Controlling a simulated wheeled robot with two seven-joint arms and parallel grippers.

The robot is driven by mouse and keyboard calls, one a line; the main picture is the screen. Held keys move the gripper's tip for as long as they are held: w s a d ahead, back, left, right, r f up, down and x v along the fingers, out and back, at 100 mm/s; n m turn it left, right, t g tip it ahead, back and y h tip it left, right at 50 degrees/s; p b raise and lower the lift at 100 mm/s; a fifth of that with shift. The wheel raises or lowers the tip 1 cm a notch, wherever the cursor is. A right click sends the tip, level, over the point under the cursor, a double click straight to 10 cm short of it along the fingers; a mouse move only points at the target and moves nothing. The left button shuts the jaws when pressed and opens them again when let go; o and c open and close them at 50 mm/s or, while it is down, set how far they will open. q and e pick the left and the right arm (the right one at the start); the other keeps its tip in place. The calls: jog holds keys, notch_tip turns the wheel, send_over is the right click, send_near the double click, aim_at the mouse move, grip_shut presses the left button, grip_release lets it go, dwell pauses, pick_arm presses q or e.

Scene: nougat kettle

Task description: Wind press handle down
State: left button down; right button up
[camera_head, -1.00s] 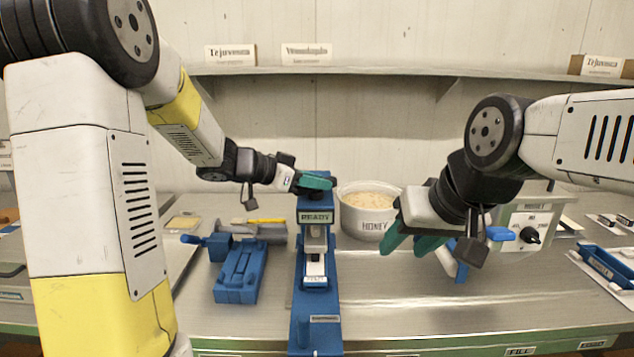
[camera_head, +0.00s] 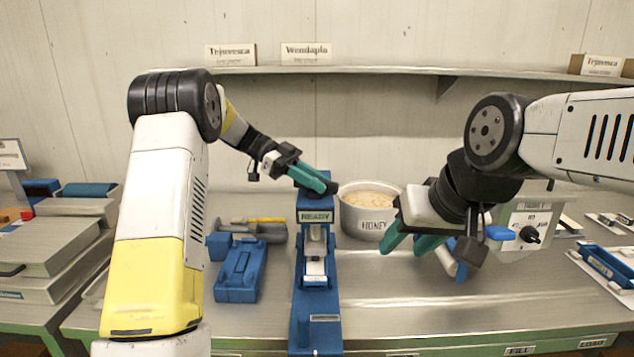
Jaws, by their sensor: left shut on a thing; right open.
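The blue press (camera_head: 302,265) stands upright at the middle of the bench, with a READY label on its head. My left gripper (camera_head: 328,186) has its green fingers at the top of the press, coming down from the upper left. It is shut on the press handle at the press's top; the handle itself is mostly hidden by the fingers. My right gripper (camera_head: 408,243) is open and empty, its green fingers pointing down in front of the HONEY pot and to the right of the press.
A control box with a black knob (camera_head: 529,234) and a blue tray (camera_head: 607,268) are at the right. The bench front between is clear.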

pick_arm(q)
jog(key=shift+m+g+y, duration=1)
jog(key=shift+m+g, duration=0.7)
jog(key=shift+g, duration=0.1)
jog(key=shift+r, duration=0.1)
jog(key=c, duration=1.3)
grip_release()
